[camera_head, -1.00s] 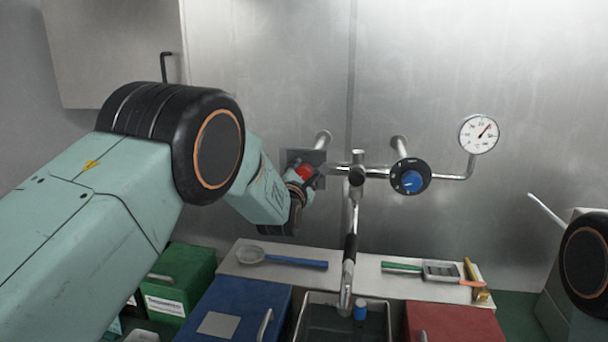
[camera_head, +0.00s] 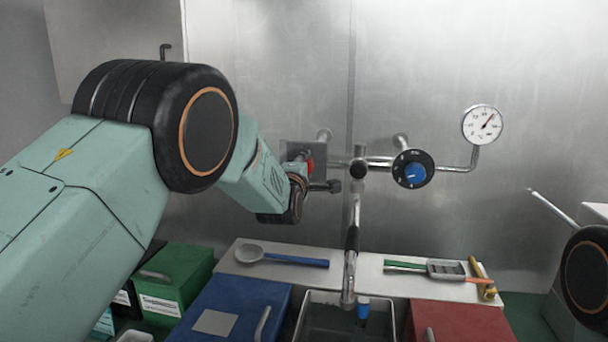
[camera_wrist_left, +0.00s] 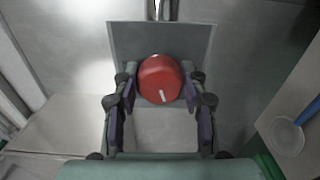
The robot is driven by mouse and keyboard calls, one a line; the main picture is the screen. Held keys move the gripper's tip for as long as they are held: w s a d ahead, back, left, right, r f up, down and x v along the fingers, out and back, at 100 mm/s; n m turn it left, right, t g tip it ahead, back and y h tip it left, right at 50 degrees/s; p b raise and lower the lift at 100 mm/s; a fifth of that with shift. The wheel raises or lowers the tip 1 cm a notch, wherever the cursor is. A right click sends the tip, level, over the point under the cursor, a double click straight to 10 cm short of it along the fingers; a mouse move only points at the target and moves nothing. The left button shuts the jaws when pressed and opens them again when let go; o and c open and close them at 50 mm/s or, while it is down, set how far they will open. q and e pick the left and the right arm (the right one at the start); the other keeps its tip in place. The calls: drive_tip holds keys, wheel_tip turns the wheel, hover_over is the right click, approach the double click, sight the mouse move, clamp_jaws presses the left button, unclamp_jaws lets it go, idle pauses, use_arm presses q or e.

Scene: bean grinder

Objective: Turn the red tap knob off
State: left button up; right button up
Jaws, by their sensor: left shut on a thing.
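The red tap knob (camera_head: 310,166) is on the left end of the wall pipe, largely hidden by my left gripper in the head view. In the left wrist view the round red knob (camera_wrist_left: 160,76) sits between the two fingers, in front of a grey plate, with its white mark pointing down and slightly right. My left gripper (camera_head: 318,174) is shut on the knob, one finger showing below it. Its fingers also show on both sides of the knob in the wrist view (camera_wrist_left: 161,84). My right gripper is out of view; only part of the right arm shows at the right edge.
A black and blue dial (camera_head: 413,170) and a pressure gauge (camera_head: 482,125) are on the pipe to the right. The spout (camera_head: 350,250) hangs over a sink (camera_head: 325,296). A ledge (camera_head: 365,262) with utensils, a blue box (camera_head: 250,300), a red box (camera_head: 475,323) and a green box (camera_head: 182,275) are below.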

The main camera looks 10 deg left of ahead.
use_arm(q)
drive_tip(key=m+b, duration=0.2)
drive_tip(key=m, duration=0.3)
drive_tip(key=shift+m, duration=0.3)
drive_tip(key=m+b, duration=0.1)
drive_tip(key=m, duration=0.4)
drive_tip(key=shift+b, duration=0.3)
drive_tip(key=m, duration=0.5)
drive_tip(key=shift+a+m+b, duration=0.1)
drive_tip(key=shift+m+b, duration=0.3)
drive_tip(key=m, duration=0.4)
drive_tip(key=shift+m, duration=0.7)
drive_tip(key=o, duration=1.1)
drive_tip(key=shift+o, duration=0.2)
drive_tip(key=shift+f, duration=0.1)
drive_tip(key=s, duration=1.2)
